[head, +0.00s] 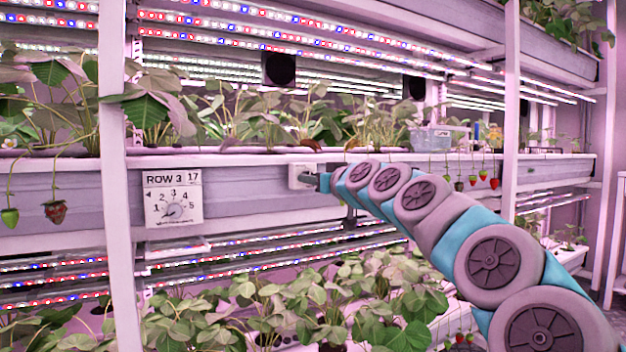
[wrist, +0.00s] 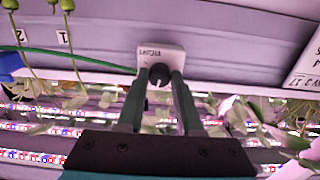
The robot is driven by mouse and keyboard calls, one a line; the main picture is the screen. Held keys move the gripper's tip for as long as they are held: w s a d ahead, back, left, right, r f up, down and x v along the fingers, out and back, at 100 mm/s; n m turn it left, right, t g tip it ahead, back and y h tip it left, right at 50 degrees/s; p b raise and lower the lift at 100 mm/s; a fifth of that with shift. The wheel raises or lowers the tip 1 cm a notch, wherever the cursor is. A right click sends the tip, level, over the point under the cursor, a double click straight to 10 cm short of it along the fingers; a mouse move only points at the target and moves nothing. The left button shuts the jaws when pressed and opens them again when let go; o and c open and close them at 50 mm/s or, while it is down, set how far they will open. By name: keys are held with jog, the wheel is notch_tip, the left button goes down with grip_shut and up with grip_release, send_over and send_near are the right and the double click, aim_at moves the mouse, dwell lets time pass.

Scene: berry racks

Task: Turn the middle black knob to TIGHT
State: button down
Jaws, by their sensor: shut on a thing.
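The black knob (wrist: 159,73) sits on a small pale plate (wrist: 161,55) on the front of the grey gutter, in the wrist view. Small dark lettering shows on the plate, too small to read surely. My gripper (wrist: 160,79) is shut on the knob, one finger on each side of it. In the head view the plate (head: 302,175) shows at mid-shelf, with my gripper (head: 318,181) reaching it from the right. The knob is hidden there by my gripper. Which way the knob points cannot be told.
A ROW 3 dial panel (head: 173,198) hangs left of the plate. Strawberry plants fill the shelves above and below. Ripe berries (head: 483,180) hang to the right. A white post (head: 118,180) stands at the left. A green line (wrist: 80,62) runs to the plate.

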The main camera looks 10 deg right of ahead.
jog(key=shift+m, duration=0.4)
jog(key=shift+a+r+m+p, duration=0.1)
jog(key=shift+m+p, duration=6.25)
jog(key=shift+m, duration=3.05)
jog(key=c, duration=0.6)
grip_release()
jog(key=shift+o, duration=0.2)
